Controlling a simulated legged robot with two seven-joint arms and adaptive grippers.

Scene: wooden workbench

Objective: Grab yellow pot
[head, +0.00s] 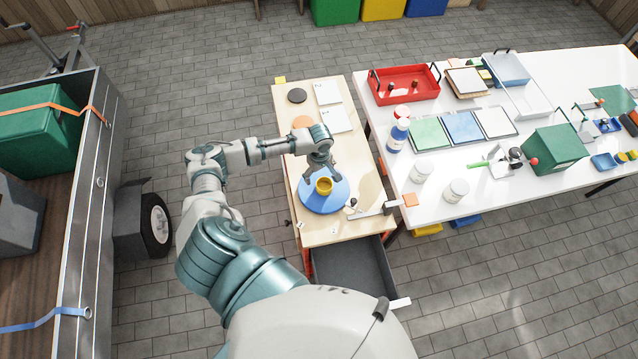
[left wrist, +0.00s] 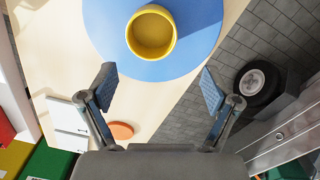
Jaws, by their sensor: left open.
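The yellow pot (head: 324,186) stands upright on a round blue mat (head: 311,203) on the wooden workbench. In the left wrist view the pot (left wrist: 151,33) shows from above, round and empty-looking, on the blue disc (left wrist: 203,43). My left gripper (head: 322,176) is just behind the pot in the head view. Its two fingers are spread wide in the left wrist view (left wrist: 158,88), with the pot ahead of the fingertips and nothing between them. I cannot tell the exact height gap. My right gripper is not in view.
The wooden bench (head: 322,230) also holds an orange disc (head: 302,122), a black disc (head: 297,96), white cards (head: 327,93) and a clamp-like tool (head: 372,211). An open drawer (head: 352,268) juts out in front. A white table (head: 440,196) with trays and jars stands right.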

